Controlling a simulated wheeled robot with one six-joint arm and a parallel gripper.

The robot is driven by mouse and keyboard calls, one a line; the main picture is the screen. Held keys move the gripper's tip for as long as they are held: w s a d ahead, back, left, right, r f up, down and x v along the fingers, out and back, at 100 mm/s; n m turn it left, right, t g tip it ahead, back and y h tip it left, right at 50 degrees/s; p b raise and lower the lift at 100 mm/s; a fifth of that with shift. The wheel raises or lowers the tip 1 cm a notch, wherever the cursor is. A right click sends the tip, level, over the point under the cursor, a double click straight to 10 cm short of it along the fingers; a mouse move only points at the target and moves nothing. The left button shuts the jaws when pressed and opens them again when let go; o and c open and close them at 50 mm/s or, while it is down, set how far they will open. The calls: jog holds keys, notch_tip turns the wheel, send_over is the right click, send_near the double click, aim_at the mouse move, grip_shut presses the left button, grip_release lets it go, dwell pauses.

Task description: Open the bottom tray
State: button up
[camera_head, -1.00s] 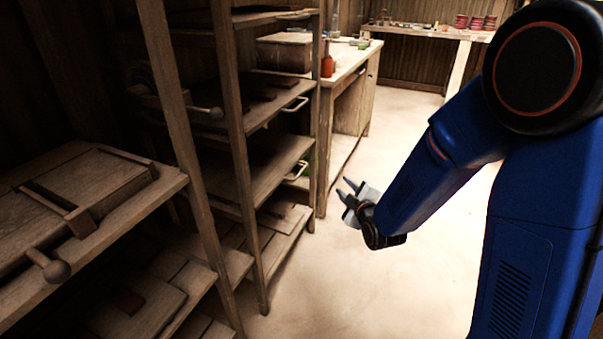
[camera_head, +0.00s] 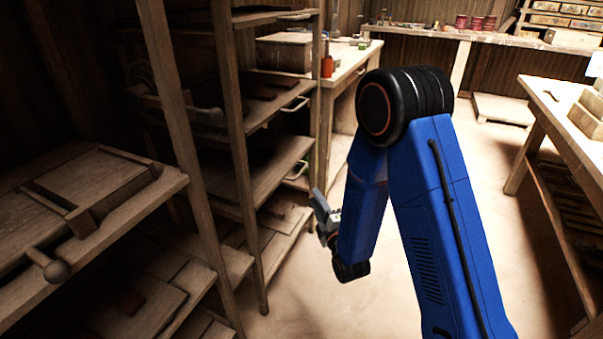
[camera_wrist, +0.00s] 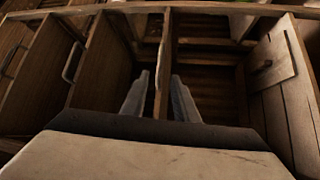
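The wooden press rack in the head view holds stacked trays. A lower tray (camera_head: 265,165) has a pale metal handle (camera_head: 297,171) at its front, and it looks shut. My gripper (camera_head: 318,203) is in front of the rack, below and right of this handle, apart from it. In the wrist view the rack appears turned on its side, with a handle (camera_wrist: 72,61) on a tray left of my gripper (camera_wrist: 160,92). The fingers are spread and empty, with a wooden bar seen beyond the gap between them. Which tray the task calls bottom is uncertain.
An upper tray handle (camera_head: 297,104) sits above. A wooden board (camera_head: 282,216) lies on the lowest shelf. A rack post (camera_head: 240,150) stands left of my gripper. A workbench (camera_head: 535,100) is at right; the floor (camera_head: 500,230) between is clear.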

aim_at(302, 171)
jog(key=x, duration=1.5)
jog(key=shift+c, duration=0.7)
grip_shut()
jog(key=shift+f, duration=0.1)
